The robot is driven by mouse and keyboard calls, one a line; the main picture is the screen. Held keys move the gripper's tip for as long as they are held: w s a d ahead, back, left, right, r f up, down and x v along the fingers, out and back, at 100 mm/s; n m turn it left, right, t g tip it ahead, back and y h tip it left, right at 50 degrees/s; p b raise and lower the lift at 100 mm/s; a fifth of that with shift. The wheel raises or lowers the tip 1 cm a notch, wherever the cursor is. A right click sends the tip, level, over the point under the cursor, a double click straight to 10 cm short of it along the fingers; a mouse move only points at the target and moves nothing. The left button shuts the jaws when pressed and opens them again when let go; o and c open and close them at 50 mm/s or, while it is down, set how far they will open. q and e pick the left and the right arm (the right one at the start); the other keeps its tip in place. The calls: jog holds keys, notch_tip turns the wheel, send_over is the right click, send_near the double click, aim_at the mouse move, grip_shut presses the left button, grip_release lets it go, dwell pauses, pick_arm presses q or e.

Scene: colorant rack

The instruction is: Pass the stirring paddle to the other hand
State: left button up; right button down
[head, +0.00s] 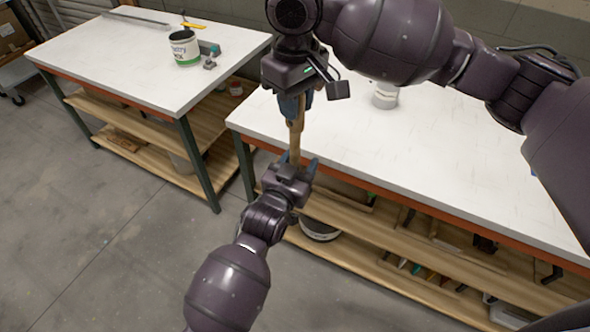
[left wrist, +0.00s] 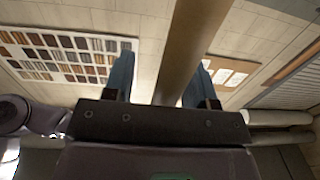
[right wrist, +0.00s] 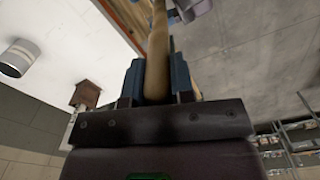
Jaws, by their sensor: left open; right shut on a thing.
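The wooden stirring paddle (head: 296,138) stands roughly upright between my two grippers in the head view. My right gripper (head: 294,104) comes from above and is shut on the paddle's upper part. In the right wrist view the paddle (right wrist: 157,52) runs between its blue fingers (right wrist: 157,80). My left gripper (head: 295,166) is below, at the paddle's lower part, with its fingers open. In the left wrist view the paddle (left wrist: 186,50) passes between the spread blue fingers (left wrist: 163,78), with a gap on the left side. The paddle's ends are hidden by the grippers.
A white-topped workbench (head: 440,170) with wooden shelves is at the right. Another bench (head: 110,65) at the left bears a labelled can (head: 186,50) and small tools. A grey can (head: 385,96) stands on the right bench. The grippers are over the near edge of the right bench.

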pick_arm(q)
jog(key=shift+w, duration=0.1)
grip_shut()
pick_arm(e)
jog(key=c, duration=0.9)
grip_release()
jog(key=shift+r, duration=0.1)
